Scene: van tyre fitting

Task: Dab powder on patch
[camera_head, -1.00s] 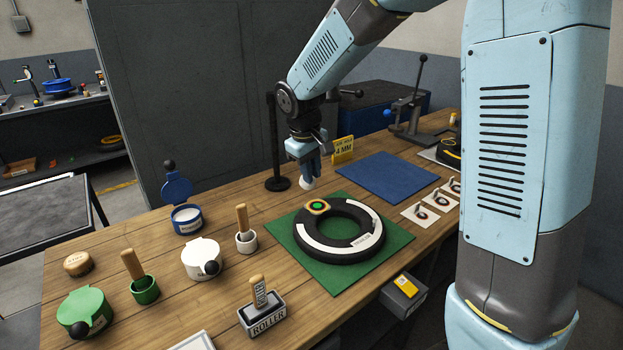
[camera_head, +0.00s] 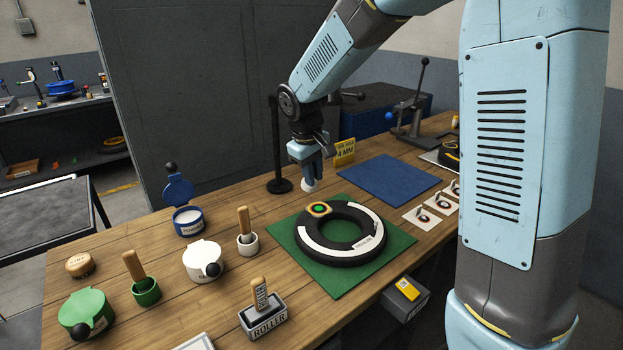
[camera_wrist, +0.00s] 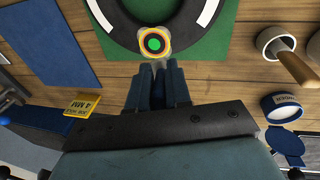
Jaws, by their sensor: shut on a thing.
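My gripper (camera_head: 309,172) is shut on a small white puff (camera_head: 309,187) and holds it pointing down, just behind the tyre. In the wrist view the closed fingers (camera_wrist: 158,78) point at the patch, and the puff is mostly hidden or hard to make out. The patch (camera_head: 320,209), with an orange rim and green centre, lies on the back left of the black tyre (camera_head: 345,258). It also shows just beyond the fingertips in the wrist view (camera_wrist: 153,43). The blue powder tin (camera_head: 189,228) stands open with white contents, its lid (camera_head: 178,189) tilted back.
The tyre lies on a green mat (camera_head: 398,240). White (camera_head: 203,262) and green (camera_head: 86,312) lidded pots, two cups with wooden handles (camera_head: 247,243) (camera_head: 146,292) and a roller (camera_head: 262,312) stand at left. A yellow sign (camera_head: 344,152) and black post (camera_head: 277,150) are near my gripper.

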